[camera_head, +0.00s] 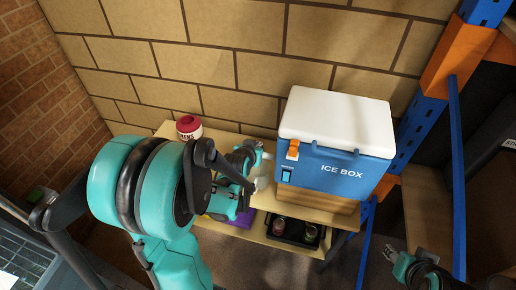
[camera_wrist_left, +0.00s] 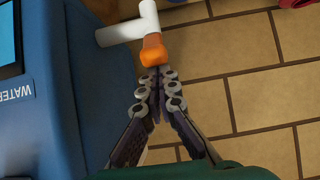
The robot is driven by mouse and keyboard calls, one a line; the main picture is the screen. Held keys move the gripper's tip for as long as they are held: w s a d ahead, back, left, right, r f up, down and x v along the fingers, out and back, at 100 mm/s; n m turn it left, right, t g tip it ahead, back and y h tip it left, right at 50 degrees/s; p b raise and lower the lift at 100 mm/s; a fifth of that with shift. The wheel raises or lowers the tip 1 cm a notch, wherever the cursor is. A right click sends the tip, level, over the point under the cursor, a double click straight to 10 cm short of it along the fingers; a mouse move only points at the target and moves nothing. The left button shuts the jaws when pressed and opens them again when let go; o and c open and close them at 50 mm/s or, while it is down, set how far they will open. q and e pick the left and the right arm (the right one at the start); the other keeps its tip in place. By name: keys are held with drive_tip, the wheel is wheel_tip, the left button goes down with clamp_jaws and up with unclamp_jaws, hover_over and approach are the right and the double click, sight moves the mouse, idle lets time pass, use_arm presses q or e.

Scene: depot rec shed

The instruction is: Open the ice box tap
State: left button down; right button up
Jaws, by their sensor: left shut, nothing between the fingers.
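The ice box (camera_head: 340,172) is blue with a white lid and stands on a wooden board on the shelf. Its tap (camera_head: 293,150) sticks out at the front left corner, with an orange part and a white body. In the left wrist view the tap's white pipe runs into the blue wall, and its orange end (camera_wrist_left: 153,48) faces my fingers. My left gripper (camera_wrist_left: 157,75) is shut and empty, its tips right at the orange end; I cannot tell if they touch. In the head view my left gripper (camera_head: 265,155) is left of the tap. My right gripper (camera_head: 391,254) is low at the right.
A red and white tin (camera_head: 189,127) stands on the shelf top at the left. A black tray (camera_head: 292,233) with cans sits on the lower shelf. A blue and orange rack post (camera_head: 440,80) rises right of the ice box. A brick wall is close behind.

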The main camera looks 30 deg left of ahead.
use_arm(q)
drive_tip(key=shift+s+f, duration=0.1)
drive_tip(key=shift+s, duration=0.1)
drive_tip(key=shift+w, duration=0.2)
drive_tip(key=shift+w+a+f, duration=0.1)
drive_tip(key=shift+w+a, duration=0.05)
drive_tip(key=shift+w, duration=0.5)
